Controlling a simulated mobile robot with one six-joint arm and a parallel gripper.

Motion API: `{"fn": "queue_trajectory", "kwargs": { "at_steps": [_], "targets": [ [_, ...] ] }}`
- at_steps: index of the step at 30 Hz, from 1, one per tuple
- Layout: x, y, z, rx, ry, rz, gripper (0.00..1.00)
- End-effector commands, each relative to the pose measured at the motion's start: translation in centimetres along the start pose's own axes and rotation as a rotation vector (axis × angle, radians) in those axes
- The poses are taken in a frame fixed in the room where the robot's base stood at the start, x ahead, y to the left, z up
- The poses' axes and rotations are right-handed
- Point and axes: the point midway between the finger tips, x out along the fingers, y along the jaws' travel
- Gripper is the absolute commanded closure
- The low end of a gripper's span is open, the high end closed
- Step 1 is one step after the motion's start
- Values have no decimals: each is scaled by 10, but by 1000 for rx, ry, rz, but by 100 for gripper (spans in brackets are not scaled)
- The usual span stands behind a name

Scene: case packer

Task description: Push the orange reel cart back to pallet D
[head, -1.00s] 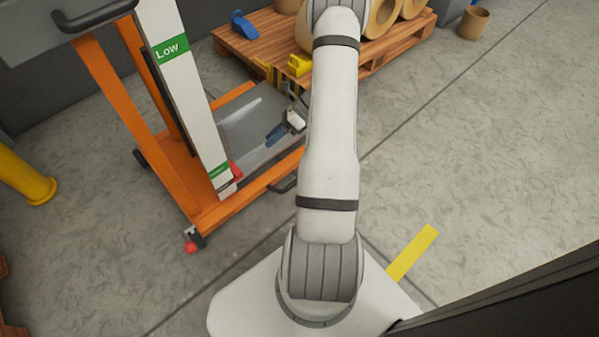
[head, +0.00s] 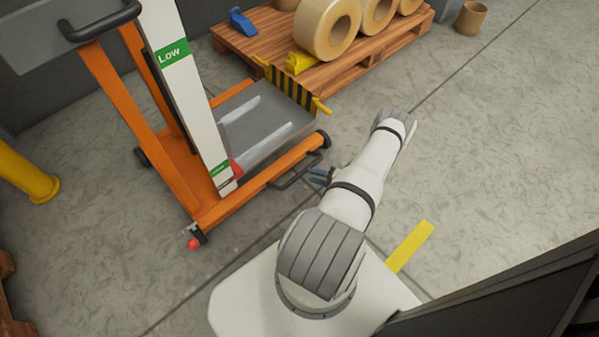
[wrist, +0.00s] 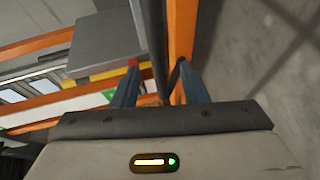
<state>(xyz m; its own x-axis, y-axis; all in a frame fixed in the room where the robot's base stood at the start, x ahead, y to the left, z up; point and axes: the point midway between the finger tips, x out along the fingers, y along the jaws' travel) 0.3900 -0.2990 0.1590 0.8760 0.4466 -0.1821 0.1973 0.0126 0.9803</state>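The orange reel cart (head: 180,177) stands left of centre in the head view, with a white mast, a grey platform and a yellow-black striped end facing a wooden pallet (head: 385,52). The pallet carries tan reels; no letter shows on it. A black side handle (head: 297,170) sits on the cart's near right rail. My gripper (head: 318,177) is just right of this handle, partly hidden by my arm. In the wrist view my gripper (wrist: 161,86) has its blue fingers apart, with a black bar (wrist: 158,40) and the orange rail (wrist: 182,30) seen between and beyond them. Contact cannot be told.
A yellow post (head: 25,178) stands at the left. A blue object (head: 242,21) and a yellow block (head: 300,63) are on the pallet. A tan bin (head: 470,18) stands at the back right. A yellow floor strip (head: 411,246) lies right of my base. Floor at the right is clear.

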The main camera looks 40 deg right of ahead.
Motion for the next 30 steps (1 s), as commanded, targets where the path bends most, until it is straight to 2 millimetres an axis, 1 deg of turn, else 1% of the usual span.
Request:
{"fn": "queue_trajectory", "kwargs": {
  "at_steps": [1,6,9,12,16,23,30],
  "targets": [
    [9,-1,-1,-1,6,0,60],
    [38,-2,-2,-3,8,-1,60],
    [52,-1,-2,-3,7,-1,60],
    [61,-1,-2,-3,7,-1,60],
    [67,0,-2,-3,5,-1,60],
    [67,0,-2,-4,5,-1,60],
    [67,0,-2,-4,6,-1,80]
  ]
}}
